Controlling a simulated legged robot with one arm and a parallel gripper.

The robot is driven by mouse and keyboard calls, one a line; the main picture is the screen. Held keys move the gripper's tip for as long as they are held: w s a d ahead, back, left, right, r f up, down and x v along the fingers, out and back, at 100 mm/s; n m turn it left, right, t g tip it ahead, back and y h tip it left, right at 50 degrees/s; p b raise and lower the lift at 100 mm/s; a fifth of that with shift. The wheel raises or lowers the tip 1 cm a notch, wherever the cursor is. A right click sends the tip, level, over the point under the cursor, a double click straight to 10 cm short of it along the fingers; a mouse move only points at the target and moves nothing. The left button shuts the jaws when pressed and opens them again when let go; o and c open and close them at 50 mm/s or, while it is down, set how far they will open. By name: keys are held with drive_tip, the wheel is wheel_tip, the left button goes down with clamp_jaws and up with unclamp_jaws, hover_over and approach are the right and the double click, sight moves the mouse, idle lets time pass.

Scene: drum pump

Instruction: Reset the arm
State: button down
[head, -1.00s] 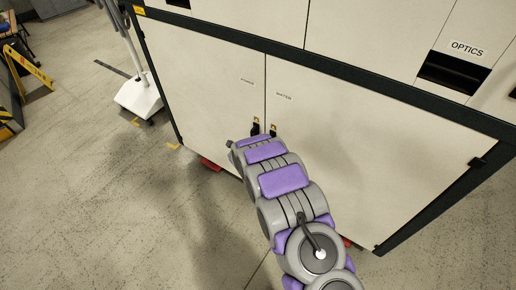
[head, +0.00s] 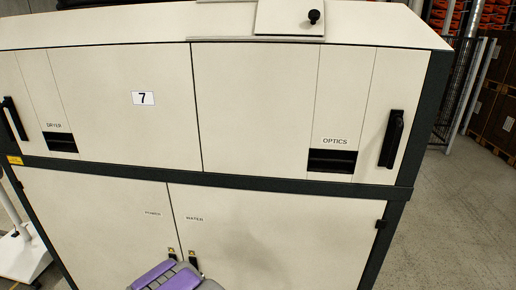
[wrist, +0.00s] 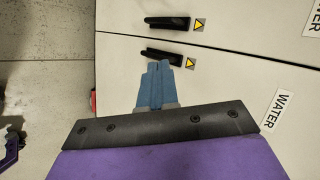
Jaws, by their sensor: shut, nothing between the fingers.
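My gripper (wrist: 157,88) shows in the wrist view as blue fingers brought together, with nothing between them. It points at the white cabinet doors, close to two black handles. The nearer handle (wrist: 161,58) lies just beyond the fingertips; I cannot tell if they touch. The other handle (wrist: 168,23) is farther up in that view. In the head view, part of my purple and grey arm shows at the bottom, below the POWER and WATER doors, and the fingers are out of sight there.
The large white machine (head: 110,105) fills the head view, with DRYER and OPTICS slots and black side handles (head: 392,138). A white wheeled stand (head: 22,255) is at the lower left. Open floor (head: 455,230) lies at the right, before a fence and stacked boxes.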

drive_tip(key=s+d+r+n+g+y+b, duration=0.1)
drive_tip(key=s+d+r+n+g, duration=0.2)
drive_tip(key=d+r, duration=0.65)
drive_tip(key=s+d+r+n+g, duration=0.15)
drive_tip(key=d+r+n, duration=0.25)
drive_tip(key=d+r, duration=0.5)
drive_tip(key=s+d+r+n+g+h, duration=0.2)
drive_tip(key=s+d+n, duration=0.1)
drive_tip(key=s+d, duration=1.1)
drive_tip(key=s+d+r+n+g+h+b, duration=0.1)
drive_tip(key=s+d+r+n+g+h, duration=0.1)
drive_tip(key=s+d, duration=1.3)
drive_tip(key=shift+s+d+r+n+g, duration=0.2)
drive_tip(key=shift+s+n+g, duration=0.65)
drive_tip(key=shift+s, duration=1.45)
